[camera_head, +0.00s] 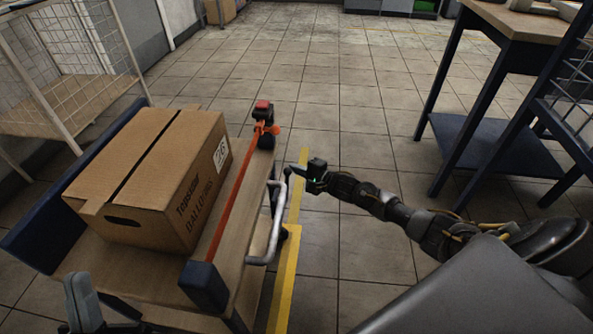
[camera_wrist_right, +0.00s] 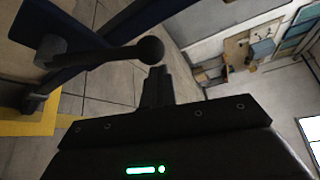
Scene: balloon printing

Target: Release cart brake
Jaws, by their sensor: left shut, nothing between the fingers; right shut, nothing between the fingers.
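The cart (camera_head: 150,278) stands at the left with a wooden deck and dark blue ends. A dark lever with a ball knob (camera_wrist_right: 150,50) is on its side, likely the brake; in the head view the knob shows small (camera_head: 288,171) beside the metal rail. My right gripper (camera_head: 296,172) is shut and empty close to the knob. In the right wrist view its fingertips (camera_wrist_right: 157,72) are just beside the knob; whether they touch I cannot tell. My left gripper (camera_head: 82,298) is shut and empty at the lower left, partly cut off, over the cart's near end.
A cardboard box (camera_head: 150,180) sits on the cart. A post with a red button (camera_head: 263,106) and orange strap stands at its far corner. A wire cage rack (camera_head: 75,60) is at the left, a blue workbench (camera_head: 490,75) at the right. Tiled floor between is clear.

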